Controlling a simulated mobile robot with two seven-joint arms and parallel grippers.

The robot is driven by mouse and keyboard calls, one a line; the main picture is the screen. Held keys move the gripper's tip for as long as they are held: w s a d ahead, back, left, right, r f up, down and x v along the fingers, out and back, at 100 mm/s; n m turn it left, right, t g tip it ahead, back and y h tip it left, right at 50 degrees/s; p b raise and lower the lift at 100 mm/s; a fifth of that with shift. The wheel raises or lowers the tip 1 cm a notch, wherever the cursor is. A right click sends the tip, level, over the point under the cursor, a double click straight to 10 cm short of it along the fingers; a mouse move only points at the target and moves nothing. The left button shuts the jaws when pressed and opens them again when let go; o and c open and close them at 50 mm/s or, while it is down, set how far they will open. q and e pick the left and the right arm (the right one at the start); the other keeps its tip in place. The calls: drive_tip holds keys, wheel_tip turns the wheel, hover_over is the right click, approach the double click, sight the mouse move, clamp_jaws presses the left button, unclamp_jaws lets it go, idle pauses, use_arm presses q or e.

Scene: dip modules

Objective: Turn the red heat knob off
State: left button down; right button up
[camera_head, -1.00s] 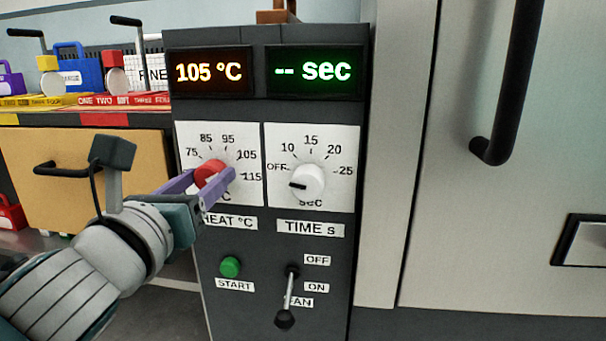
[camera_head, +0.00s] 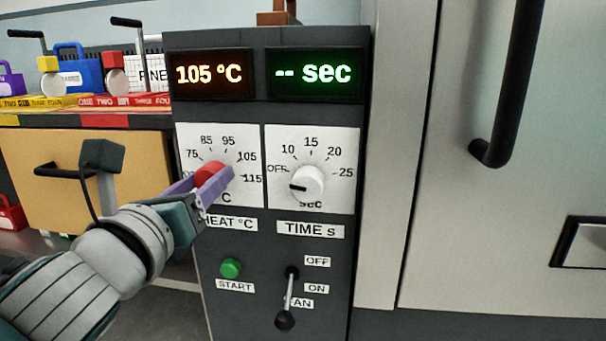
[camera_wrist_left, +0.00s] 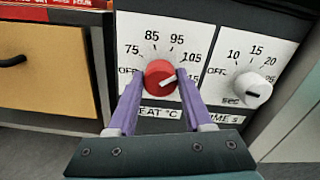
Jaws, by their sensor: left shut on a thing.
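The red heat knob (camera_head: 210,174) is on the dark control panel (camera_head: 245,112), on a white dial plate marked 75, 85, 95, 105 and 115. It also shows in the left wrist view (camera_wrist_left: 159,77), where its white pointer line aims right, toward the 105 side. The display (camera_head: 210,73) above reads 105 °C. My left gripper (camera_head: 214,185) is shut on the red knob, with one purple finger on each side; the fingers also show in the left wrist view (camera_wrist_left: 159,86). In the head view the fingers hide the lower dial markings. My right gripper is out of view.
The white time knob (camera_head: 308,182) sits close to the right of the heat knob. Below are a green start button (camera_head: 230,267) and a fan lever (camera_head: 288,296). A tan drawer (camera_head: 95,205) is at the left, and a large handled door (camera_head: 540,130) at the right.

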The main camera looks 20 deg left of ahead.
use_arm(q)
drive_tip(key=n, duration=0.4)
drive_tip(key=shift+a+p, duration=0.1)
drive_tip(key=shift+p, duration=0.25)
drive_tip(key=n, duration=0.4)
drive_tip(key=shift+p, duration=0.35)
drive_tip(key=n, duration=0.3)
drive_tip(key=shift+n+p, duration=0.35)
drive_tip(key=shift+n, duration=0.05)
drive_tip(key=n+p, duration=0.1)
drive_tip(key=n, duration=0.2)
drive_tip(key=shift+f+n, duration=0.1)
drive_tip(key=shift+n, duration=0.2)
drive_tip(key=n+p, duration=0.1)
drive_tip(key=n, duration=0.2)
drive_tip(key=shift+n, duration=0.3)
drive_tip(key=shift+f+n+p, duration=0.15)
drive_tip(key=shift+n+p, duration=0.75)
drive_tip(key=shift+n, duration=1.9)
drive_tip(key=shift+f+n+p, duration=0.1)
drive_tip(key=shift+n+p, duration=0.8)
drive_tip(key=shift+n, duration=2.2)
